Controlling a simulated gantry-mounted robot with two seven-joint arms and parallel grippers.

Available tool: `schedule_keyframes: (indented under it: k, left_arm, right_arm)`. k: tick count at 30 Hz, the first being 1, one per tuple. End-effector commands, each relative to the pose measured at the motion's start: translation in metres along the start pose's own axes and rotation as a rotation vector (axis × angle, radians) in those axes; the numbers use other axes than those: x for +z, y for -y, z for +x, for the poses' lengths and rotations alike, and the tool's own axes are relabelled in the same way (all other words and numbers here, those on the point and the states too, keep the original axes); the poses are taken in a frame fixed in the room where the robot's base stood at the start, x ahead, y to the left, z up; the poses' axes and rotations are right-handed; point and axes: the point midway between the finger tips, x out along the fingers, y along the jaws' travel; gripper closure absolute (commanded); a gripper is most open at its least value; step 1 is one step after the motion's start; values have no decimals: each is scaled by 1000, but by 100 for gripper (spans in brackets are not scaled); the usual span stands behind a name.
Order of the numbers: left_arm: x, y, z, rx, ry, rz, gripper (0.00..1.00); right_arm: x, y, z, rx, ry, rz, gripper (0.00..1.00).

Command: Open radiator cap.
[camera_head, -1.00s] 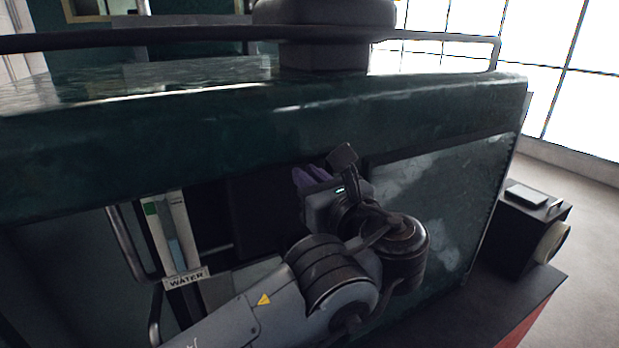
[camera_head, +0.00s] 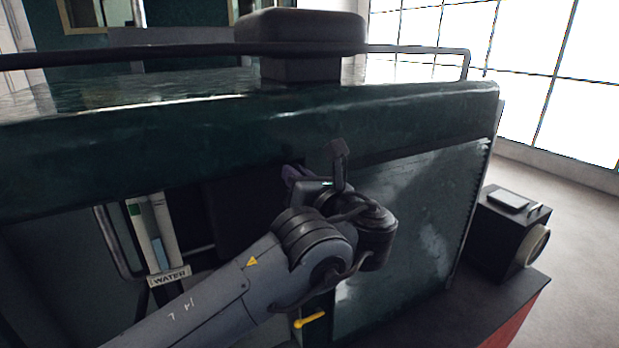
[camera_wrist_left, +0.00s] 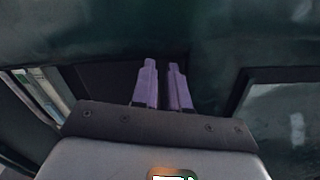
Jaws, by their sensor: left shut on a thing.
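My left gripper (camera_head: 292,172) has purple fingers and points at the dark green tram body (camera_head: 150,145), by the lower edge of its upper panel. In the left wrist view the two purple fingers (camera_wrist_left: 162,75) stand close together with a narrow gap, their tips near that edge. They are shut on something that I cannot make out. A dark grey rounded block (camera_head: 300,28) sits on a square neck on the tram's top, well above the gripper. I cannot tell whether it is the radiator cap. My right gripper is not in view.
A dark rail (camera_head: 420,48) runs along the tram's top. A water gauge with a WATER label (camera_head: 169,277) is at lower left. A yellow handle (camera_head: 310,320) lies below my arm. A black box-shaped lamp (camera_head: 508,225) stands at right, beside open floor.

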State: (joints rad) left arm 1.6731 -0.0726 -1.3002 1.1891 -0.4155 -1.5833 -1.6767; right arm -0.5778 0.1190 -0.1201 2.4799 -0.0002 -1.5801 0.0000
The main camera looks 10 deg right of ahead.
Motion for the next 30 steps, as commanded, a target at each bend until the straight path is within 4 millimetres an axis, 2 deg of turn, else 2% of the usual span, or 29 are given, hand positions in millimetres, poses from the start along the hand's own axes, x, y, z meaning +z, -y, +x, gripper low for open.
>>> schedule_keyframes:
  k: [3, 4, 8, 20, 25, 30]
  left_arm:
    - [0, 0, -1, -1, 1, 1, 100]
    - [0, 0, -1, -1, 1, 1, 84]
    - [0, 0, 0, -1, 0, 0, 65]
    - [-1, 1, -5, -2, 0, -2, 65]
    - [-3, 2, -25, -4, 0, -3, 65]
    - [-3, 2, -55, -4, 0, -2, 65]
  right_arm:
    - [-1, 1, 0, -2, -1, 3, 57]
    - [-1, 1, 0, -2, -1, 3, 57]
    - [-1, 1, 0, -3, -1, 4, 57]
    - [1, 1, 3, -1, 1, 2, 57]
    - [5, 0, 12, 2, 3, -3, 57]
    - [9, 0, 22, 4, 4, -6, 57]
